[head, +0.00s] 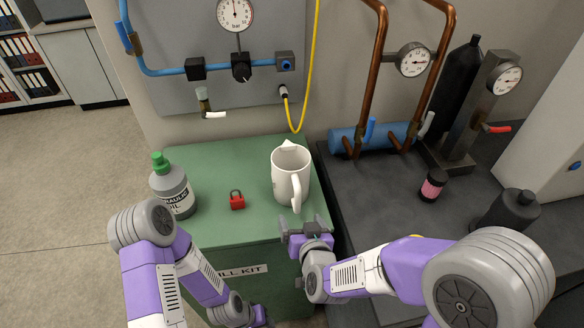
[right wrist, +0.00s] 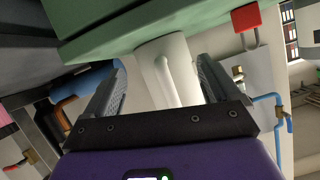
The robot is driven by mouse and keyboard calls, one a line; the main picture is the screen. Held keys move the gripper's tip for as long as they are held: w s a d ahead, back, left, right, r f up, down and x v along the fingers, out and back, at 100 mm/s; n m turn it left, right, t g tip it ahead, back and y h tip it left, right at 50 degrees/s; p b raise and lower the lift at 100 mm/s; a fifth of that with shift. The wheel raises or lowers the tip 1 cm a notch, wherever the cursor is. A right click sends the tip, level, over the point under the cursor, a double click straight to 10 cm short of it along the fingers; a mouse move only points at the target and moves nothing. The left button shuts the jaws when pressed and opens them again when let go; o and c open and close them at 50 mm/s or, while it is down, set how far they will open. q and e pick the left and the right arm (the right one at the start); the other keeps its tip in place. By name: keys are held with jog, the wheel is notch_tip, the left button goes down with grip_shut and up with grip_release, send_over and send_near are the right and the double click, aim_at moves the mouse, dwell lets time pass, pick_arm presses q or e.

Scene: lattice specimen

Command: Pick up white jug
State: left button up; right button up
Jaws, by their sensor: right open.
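The white jug (head: 288,178) stands upright on the green cabinet top (head: 225,160). Its spout points to the back and its handle (head: 297,194) faces the front, towards me. My right gripper (head: 306,229) is open just in front of the jug, at the cabinet's front right edge. In the right wrist view, the jug (right wrist: 176,52) and its handle show beyond and between the spread fingers of the right gripper (right wrist: 160,84). Nothing is held, and I see no clear contact. My left arm comes down at the lower left; its gripper fingers are not visible.
A grey oil bottle with green cap (head: 173,186) and a red padlock (head: 237,200) stand left of the jug. A dark bench (head: 385,190) on the right holds a small dark jar (head: 433,185) and a dark bottle (head: 509,211). A yellow hose (head: 311,75) hangs behind.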

jog(key=shift+w+a+r, duration=0.2)
jog(key=shift+w+r, duration=0.05)
jog(key=shift+w, duration=0.2)
jog(key=b+x, duration=0.1)
jog(key=x, duration=0.5)
jog(key=shift+w+d, duration=0.15)
jog(key=shift+r, duration=0.1)
grip_shut()
